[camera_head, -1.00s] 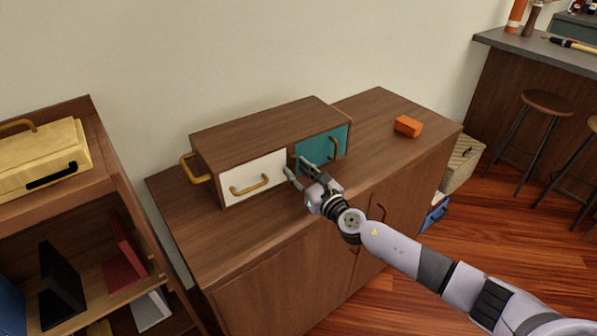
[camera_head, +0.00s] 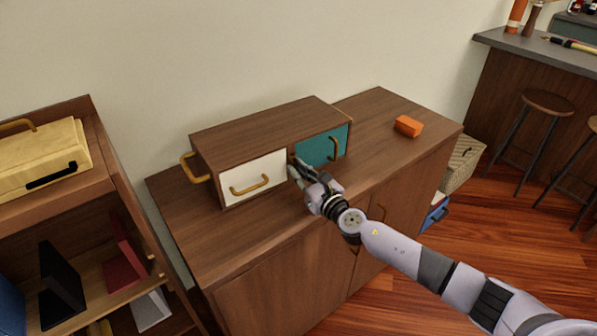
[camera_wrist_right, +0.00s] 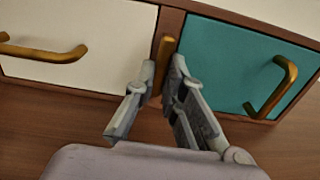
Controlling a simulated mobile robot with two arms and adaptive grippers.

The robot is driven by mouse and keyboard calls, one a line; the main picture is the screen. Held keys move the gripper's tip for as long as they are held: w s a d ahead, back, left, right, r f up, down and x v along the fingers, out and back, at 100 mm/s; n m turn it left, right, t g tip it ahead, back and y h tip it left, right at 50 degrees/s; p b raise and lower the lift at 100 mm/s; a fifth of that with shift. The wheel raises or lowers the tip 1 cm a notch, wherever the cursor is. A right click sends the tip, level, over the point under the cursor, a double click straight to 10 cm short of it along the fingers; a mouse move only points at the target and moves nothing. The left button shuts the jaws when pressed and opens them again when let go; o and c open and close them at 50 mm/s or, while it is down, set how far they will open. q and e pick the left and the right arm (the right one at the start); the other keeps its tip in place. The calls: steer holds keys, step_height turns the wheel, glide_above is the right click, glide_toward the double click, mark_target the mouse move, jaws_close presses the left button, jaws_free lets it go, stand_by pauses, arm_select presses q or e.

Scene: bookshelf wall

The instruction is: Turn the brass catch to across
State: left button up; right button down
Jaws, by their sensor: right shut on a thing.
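The brass catch (camera_wrist_right: 164,58) is a narrow upright bar on the wooden post between the white drawer and the teal drawer in the right wrist view. My right gripper (camera_wrist_right: 163,75) is shut on the catch, with one finger on each side of it. In the head view my right gripper (camera_head: 296,168) reaches the front of the small wooden cabinet (camera_head: 262,125) between the two drawers, and its fingers hide most of the catch there. My left gripper is not in view.
The white drawer (camera_head: 240,175) and teal drawer (camera_head: 315,150) have brass handles. An orange block (camera_head: 408,126) lies on the sideboard top (camera_head: 375,110) to the right. A shelf unit (camera_head: 85,215) stands at the left.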

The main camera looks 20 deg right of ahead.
steer(key=m, duration=0.4)
steer(key=shift+b, duration=0.3)
steer(key=m, duration=0.4)
steer(key=shift+a+m, duration=0.1)
steer(key=shift+m, duration=0.2)
steer(key=m+p, duration=0.1)
steer(key=m, duration=0.3)
steer(key=shift+r+m, duration=0.15)
steer(key=shift+m, duration=0.15)
steer(key=m+p, duration=0.1)
steer(key=m, duration=0.3)
steer(key=shift+m, duration=0.4)
steer(key=c, duration=1.7)
jaws_free()
steer(key=shift+o, duration=0.2)
steer(key=shift+s, duration=0.1)
